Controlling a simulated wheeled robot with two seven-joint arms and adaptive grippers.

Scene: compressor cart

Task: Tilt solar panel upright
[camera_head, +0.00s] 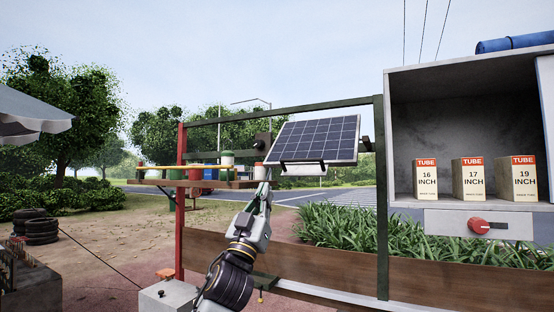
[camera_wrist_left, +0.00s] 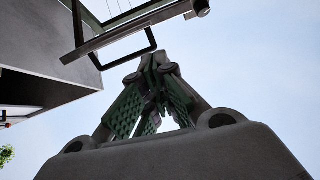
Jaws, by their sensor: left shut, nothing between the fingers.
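The solar panel (camera_head: 318,136) is a dark blue gridded plate in a pale frame. It is mounted on the cart's rail and leans back at a slant. The panel's edge (camera_wrist_left: 140,24) shows above the tips. My right gripper is out of view.
An open grey cabinet (camera_head: 440,110) holds three tube boxes, with a red knob (camera_head: 478,225) below. A wooden board (camera_head: 330,269) crosses below.

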